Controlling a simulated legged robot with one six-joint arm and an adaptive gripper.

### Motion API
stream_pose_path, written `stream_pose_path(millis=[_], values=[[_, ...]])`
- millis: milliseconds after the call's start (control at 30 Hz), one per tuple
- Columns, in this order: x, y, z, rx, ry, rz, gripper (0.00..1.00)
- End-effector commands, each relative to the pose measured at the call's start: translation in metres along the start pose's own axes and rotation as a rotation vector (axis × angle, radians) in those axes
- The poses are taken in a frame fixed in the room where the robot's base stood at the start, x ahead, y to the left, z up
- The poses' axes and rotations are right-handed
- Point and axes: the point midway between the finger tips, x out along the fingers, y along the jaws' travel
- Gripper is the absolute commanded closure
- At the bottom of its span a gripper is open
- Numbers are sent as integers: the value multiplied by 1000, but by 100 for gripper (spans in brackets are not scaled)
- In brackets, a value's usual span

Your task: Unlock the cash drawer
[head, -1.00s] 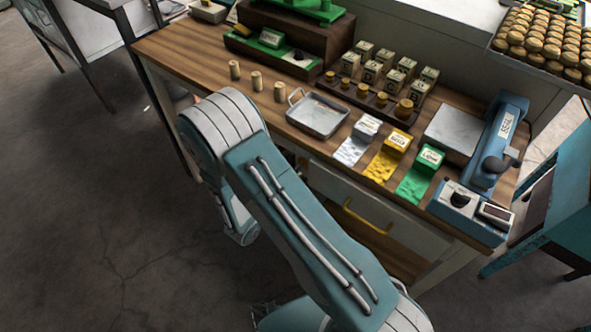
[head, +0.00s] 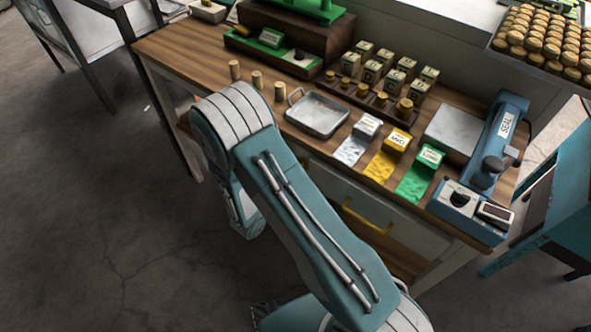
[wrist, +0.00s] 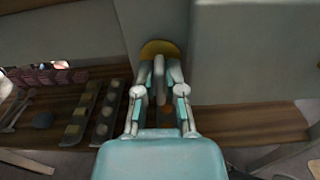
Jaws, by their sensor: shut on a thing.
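The drawer front (head: 372,212) is pale with a yellow bar handle (head: 366,217), under the wooden counter; my arm hides its left part. In the wrist view, a round yellow plate (wrist: 160,46) sits on a pale grey panel (wrist: 150,22). It looks like a lock plate, though I cannot be sure. My gripper (wrist: 159,68) is right at this plate, its fingers shut on a small grey upright piece (wrist: 158,77), possibly a key. Whether the piece is inside the plate is hidden. My gripper is out of sight behind my arm in the head view.
The counter carries a metal tray (head: 318,115), small boxes on coloured patches (head: 384,165), a rack of weights (head: 370,97) and a blue sealing machine (head: 498,140). A teal cabinet (head: 560,215) stands at right.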

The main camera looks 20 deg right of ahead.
Motion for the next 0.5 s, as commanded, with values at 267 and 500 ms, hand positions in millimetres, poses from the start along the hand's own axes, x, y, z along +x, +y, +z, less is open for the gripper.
stream_pose_path(millis=[267,500], values=[[1,1,1,157,0,3,100],[1,1,0,375,0,3,100]])
